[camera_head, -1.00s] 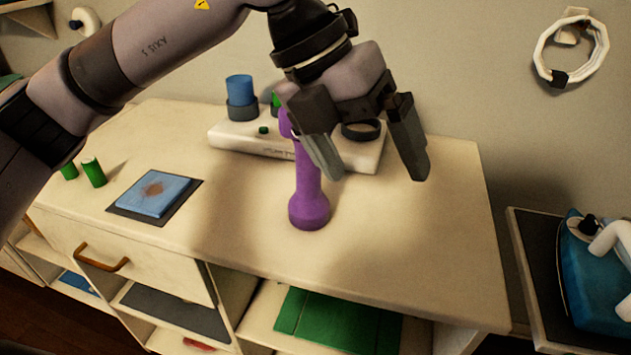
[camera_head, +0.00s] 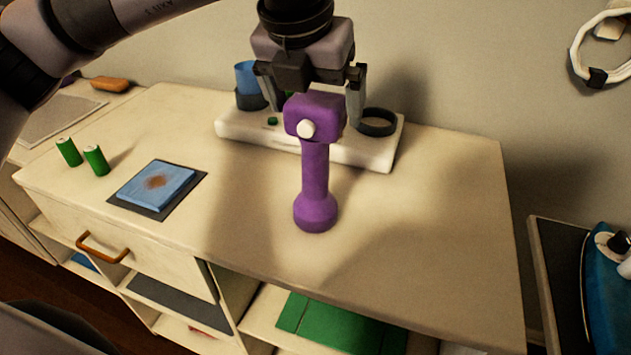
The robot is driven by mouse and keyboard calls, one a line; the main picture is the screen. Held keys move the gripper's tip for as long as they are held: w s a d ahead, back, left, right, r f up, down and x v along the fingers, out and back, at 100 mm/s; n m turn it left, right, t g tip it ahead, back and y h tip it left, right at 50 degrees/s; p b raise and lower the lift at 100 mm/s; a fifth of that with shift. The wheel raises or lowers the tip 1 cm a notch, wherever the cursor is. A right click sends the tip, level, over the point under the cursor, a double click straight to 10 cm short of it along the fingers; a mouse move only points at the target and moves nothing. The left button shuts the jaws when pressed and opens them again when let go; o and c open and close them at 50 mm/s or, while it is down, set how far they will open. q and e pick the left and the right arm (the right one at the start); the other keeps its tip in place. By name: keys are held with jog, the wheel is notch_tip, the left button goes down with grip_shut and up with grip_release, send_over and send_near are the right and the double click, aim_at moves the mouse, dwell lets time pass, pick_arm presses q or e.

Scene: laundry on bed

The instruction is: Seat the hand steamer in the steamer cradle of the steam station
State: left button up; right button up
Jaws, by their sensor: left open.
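The purple hand steamer (camera_head: 315,170) stands upright on its round foot on the cabinet top, its block-shaped head with a white knob on top. The white steam station (camera_head: 365,155) lies behind it, and its black ring-shaped cradle (camera_head: 378,121) at the right end is empty. My left gripper (camera_head: 313,95) points down over the steamer's head, open, with one finger to each side. I cannot tell whether the fingers touch it. The head hides part of the gripper and of the station. My right gripper is not in view.
A blue cup (camera_head: 246,78) sits in the station's left holder. Two green cylinders (camera_head: 95,160) and a stained blue cloth (camera_head: 156,185) on a dark mat lie left. The cabinet top (camera_head: 440,230) is clear on the right. A blue iron (camera_head: 606,290) stands at far right.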

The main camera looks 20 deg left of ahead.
pick_arm(q)
jog(key=shift+w+f, duration=0.15)
jog(key=shift+f, duration=0.15)
jog(key=c, duration=1.7)
jog(key=shift+r, duration=0.1)
